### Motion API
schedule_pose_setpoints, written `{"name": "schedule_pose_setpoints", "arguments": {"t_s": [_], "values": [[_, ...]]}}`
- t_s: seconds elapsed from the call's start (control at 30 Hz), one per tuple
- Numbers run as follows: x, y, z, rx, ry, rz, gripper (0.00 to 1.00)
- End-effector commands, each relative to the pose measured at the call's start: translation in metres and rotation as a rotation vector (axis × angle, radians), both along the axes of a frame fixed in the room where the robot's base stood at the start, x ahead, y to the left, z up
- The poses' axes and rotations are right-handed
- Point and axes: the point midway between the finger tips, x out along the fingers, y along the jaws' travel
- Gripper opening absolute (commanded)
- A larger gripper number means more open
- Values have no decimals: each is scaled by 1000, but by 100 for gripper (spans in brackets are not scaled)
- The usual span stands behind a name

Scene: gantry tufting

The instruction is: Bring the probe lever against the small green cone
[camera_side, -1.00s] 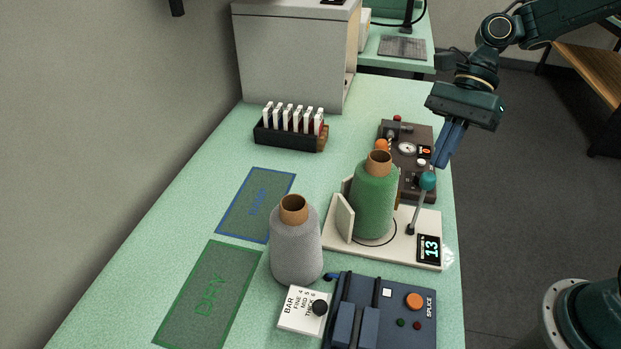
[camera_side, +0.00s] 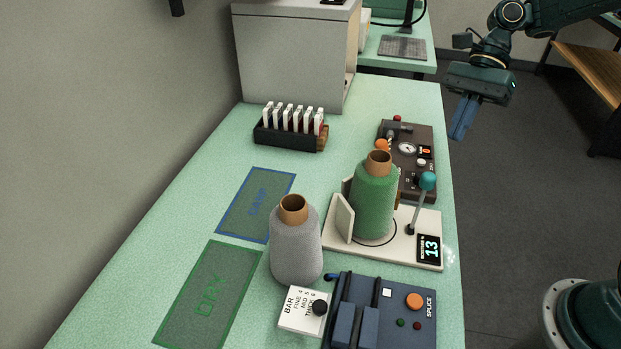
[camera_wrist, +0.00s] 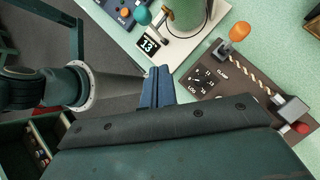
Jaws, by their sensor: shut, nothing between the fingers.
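The probe lever (camera_side: 419,205) is a thin metal stem with a teal ball knob (camera_side: 427,181). It leans right, with its knob apart from the green cone (camera_side: 374,203). The cone has a brown top and stands upright on a white meter base (camera_side: 338,244), whose display (camera_side: 430,249) reads 13. In the wrist view the teal knob (camera_wrist: 142,15) and part of the cone (camera_wrist: 184,18) show at the top. My gripper (camera_side: 460,133) is shut and empty, above and right of the lever, beyond the table's right edge. Its blue fingers (camera_wrist: 157,88) are together in the wrist view.
A grey cone (camera_side: 296,248) stands left of the meter. A navy splice box (camera_side: 390,310) lies in front; a brown clamp panel (camera_side: 421,135) with an orange knob lies behind. A rack (camera_side: 290,132) of white-topped pieces stands farther back. Blue and green marked mats lie left.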

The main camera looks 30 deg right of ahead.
Motion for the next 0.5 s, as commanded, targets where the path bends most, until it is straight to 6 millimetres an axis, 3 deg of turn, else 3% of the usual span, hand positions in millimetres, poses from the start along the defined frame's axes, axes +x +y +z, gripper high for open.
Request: {"name": "schedule_pose_setpoints", "arguments": {"t_s": [0.2, 0.5], "values": [[11, -28, -1, 0, 1, -1, 0], [18, -45, 0, -1, -1, 0, 0]]}}
